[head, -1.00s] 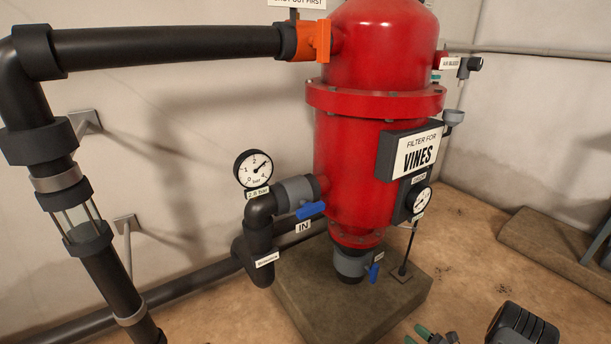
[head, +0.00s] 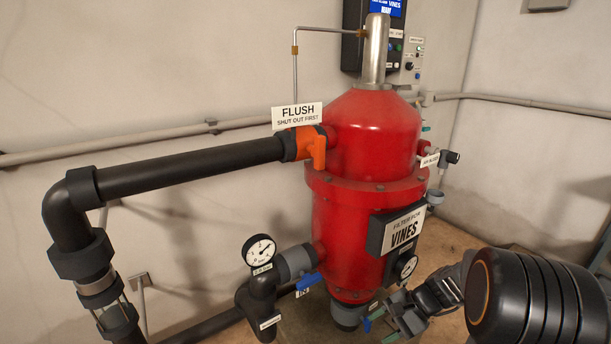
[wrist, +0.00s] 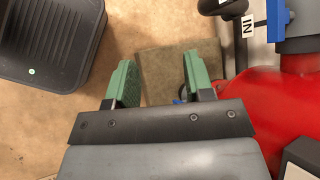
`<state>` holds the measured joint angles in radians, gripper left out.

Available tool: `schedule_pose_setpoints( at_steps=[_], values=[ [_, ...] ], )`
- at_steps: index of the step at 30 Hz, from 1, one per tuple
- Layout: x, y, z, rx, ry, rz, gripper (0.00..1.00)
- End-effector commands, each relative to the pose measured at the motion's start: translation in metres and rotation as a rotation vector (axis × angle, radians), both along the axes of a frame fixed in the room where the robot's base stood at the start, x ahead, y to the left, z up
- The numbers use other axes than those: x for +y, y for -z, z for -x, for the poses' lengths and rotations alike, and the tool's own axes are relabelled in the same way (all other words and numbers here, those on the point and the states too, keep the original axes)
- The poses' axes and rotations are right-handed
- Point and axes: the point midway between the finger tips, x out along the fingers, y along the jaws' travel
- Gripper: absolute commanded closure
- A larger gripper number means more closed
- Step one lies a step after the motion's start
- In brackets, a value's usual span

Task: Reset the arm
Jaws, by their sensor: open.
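My gripper (head: 378,331) is at the lower right of the head view, in front of the red filter tank's lower part. In the wrist view my gripper (wrist: 161,82) has its two green fingers spread apart, with nothing between them. Bare floor and the edge of a brownish plinth (wrist: 190,60) lie beyond the fingers. The red filter tank (head: 345,225) carries a "Filter for VINES" sign (head: 402,232). It also fills the right side of the wrist view (wrist: 262,105). I cannot tell from the frames whether my fingers touch anything.
An orange flush valve handle (head: 319,150) sits on the black pipe (head: 190,167) at the tank's upper left. A pressure gauge (head: 259,250) and blue handle (head: 308,281) are at the lower left. A control box (head: 354,40) hangs on the wall behind.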

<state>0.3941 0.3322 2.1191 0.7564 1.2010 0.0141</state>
Motion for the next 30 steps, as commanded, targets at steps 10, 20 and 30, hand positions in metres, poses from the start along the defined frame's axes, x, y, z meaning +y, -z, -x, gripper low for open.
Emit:
schedule_pose_setpoints(
  at_steps=[10, 20, 30],
  values=[
    [0.026, -0.202, 0.073, -0.385, -0.504, 0.546, 0.52],
    [0.024, -0.274, 0.100, -0.626, -0.706, 0.809, 0.52],
    [0.025, -0.279, 0.102, -0.647, -0.721, 0.832, 0.52]
  ],
)
